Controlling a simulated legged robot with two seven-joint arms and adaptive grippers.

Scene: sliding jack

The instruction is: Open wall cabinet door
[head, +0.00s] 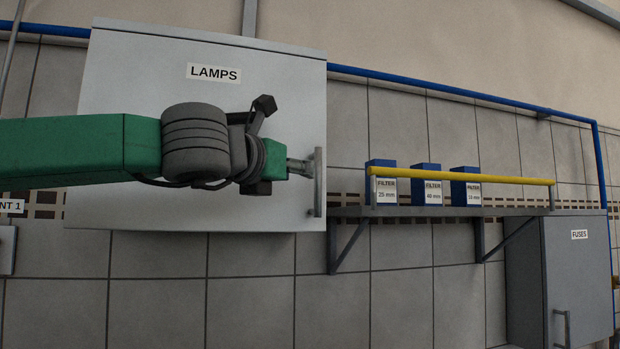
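The grey wall cabinet (140,70) labelled LAMPS hangs on the tiled wall at left. Its door faces me and looks closed, with no gap visible. A vertical bar handle (318,190) stands at the door's right edge. My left arm, green and dark grey, reaches in from the left across the cabinet front. My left gripper (302,167) is at the upper half of the handle, pointing right. Its fingertips overlap the handle in this view; I cannot tell whether they touch it or are closed around it. My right gripper is out of view.
A shelf (430,212) with a yellow rail (460,176) and three blue filter boxes (426,170) sits right of the cabinet, close to the handle. A grey FUSES cabinet (577,280) stands at lower right. A blue pipe (450,88) runs along the wall.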

